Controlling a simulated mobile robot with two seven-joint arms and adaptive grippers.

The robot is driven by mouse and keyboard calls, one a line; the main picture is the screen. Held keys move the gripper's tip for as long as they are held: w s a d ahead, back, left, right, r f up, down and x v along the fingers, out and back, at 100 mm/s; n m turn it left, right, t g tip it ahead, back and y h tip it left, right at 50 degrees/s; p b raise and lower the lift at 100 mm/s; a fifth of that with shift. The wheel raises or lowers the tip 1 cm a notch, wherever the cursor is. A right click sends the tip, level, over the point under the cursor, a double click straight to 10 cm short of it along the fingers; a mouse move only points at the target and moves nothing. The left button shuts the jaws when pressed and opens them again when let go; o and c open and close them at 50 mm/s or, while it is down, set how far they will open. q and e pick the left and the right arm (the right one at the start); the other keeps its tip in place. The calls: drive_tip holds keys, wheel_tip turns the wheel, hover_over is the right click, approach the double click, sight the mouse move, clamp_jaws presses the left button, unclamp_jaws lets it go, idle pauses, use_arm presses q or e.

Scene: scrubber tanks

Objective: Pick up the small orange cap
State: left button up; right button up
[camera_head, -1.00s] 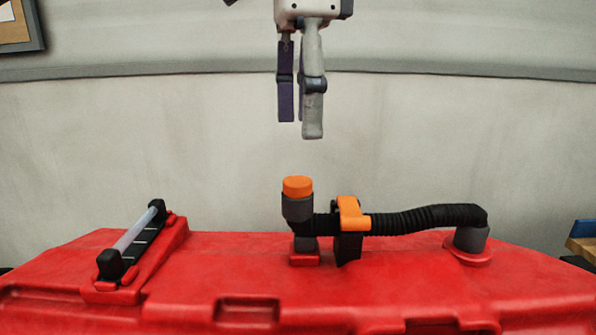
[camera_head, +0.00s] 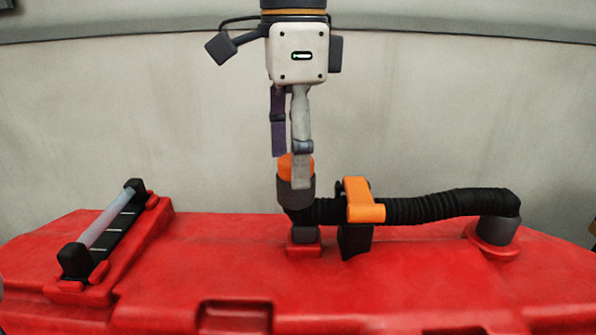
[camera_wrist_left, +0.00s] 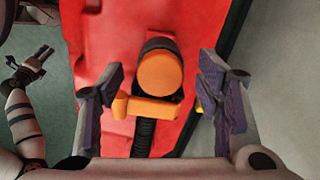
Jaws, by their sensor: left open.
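The small orange cap (camera_head: 284,165) sits on top of the upright grey pipe end (camera_head: 296,191) on the red tank (camera_head: 420,275). My left gripper (camera_head: 289,170) comes down from above with its fingers open. In the head view, the nearer grey finger covers the right part of the cap. In the left wrist view, the round cap (camera_wrist_left: 160,73) lies between the two spread fingers (camera_wrist_left: 166,88), with a gap on each side. My right gripper (camera_wrist_left: 32,62) shows small at the left of that view, away from the cap; its opening is unclear.
An orange clamp (camera_head: 364,200) stands just right of the cap, around a black corrugated hose (camera_head: 440,207) that runs to a grey fitting (camera_head: 495,232). A handle (camera_head: 105,228) lies at the left of the tank. A pale wall (camera_head: 440,110) stands behind.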

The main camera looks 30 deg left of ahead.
use_arm(q)
drive_tip(key=shift+f, duration=0.1)
drive_tip(key=c, duration=1)
drive_tip(key=shift+c, duration=0.2)
